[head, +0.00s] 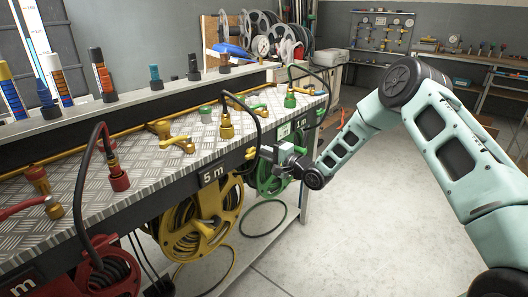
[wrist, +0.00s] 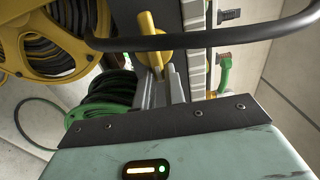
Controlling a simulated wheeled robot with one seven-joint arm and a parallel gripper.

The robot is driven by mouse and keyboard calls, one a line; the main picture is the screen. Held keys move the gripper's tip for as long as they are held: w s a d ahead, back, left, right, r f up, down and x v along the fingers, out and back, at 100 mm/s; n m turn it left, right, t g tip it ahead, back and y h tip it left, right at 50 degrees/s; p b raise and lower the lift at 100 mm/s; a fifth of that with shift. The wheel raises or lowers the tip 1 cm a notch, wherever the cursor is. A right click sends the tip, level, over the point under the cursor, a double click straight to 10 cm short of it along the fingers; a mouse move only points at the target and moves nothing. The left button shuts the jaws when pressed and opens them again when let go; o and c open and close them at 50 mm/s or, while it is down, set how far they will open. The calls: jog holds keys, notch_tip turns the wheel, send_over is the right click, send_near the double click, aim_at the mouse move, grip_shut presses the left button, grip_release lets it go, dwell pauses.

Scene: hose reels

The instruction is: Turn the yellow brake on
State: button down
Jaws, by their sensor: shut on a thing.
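The yellow brake (wrist: 150,38) is a small yellow lever at the top middle of the wrist view. In the head view a small part of it (head: 250,153) shows on the bench's front face, right of the "5 m" plate. My gripper (head: 266,153) is at the lever, with its grey fingers (wrist: 158,82) shut on it. The finger tips and the contact are partly hidden by the lever and a black hose. The yellow reel (head: 205,222) hangs below the bench, left of my gripper.
A black hose (wrist: 200,41) crosses close in front of my fingers in the wrist view. The green reel (head: 272,178) hangs behind my gripper. Yellow and green taps and couplings stand on the metal bench top (head: 140,165). The floor (head: 330,235) to the right is clear.

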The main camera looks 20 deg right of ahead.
jog(key=shift+s+a+f+y, duration=0.25)
jog(key=shift+a+y, duration=0.05)
jog(key=shift+a, duration=0.15)
jog(key=c, duration=1.4)
grip_release()
jog(key=shift+r, duration=0.1)
jog(key=shift+d, duration=0.3)
jog(key=v, duration=1.7)
jog(key=shift+s+a+r+b, duration=0.1)
jog(key=shift+s+r+b, duration=0.05)
jog(key=shift+r+b, duration=0.15)
